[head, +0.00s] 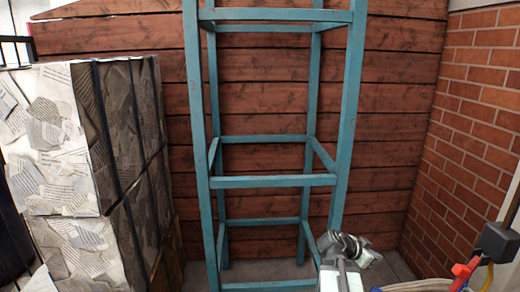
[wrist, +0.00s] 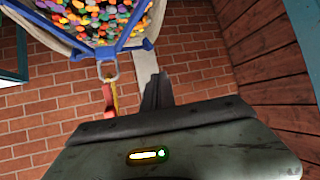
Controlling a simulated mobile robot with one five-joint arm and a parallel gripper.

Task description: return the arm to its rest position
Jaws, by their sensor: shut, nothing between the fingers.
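My gripper (wrist: 157,92) shows in the wrist view as dark upright fingers, closed together, with nothing between them. Its dark, worn housing with a small lit indicator fills the bottom of that view. The fingers point toward a red brick wall (wrist: 50,105) and stand apart from everything around them. In the head view, grey and white parts of my arm show at the bottom, right of centre; I cannot make out the fingertips there.
A teal rack (head: 275,181) with empty tiers stands ahead. Paper bales (head: 50,140) are stacked at the left.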

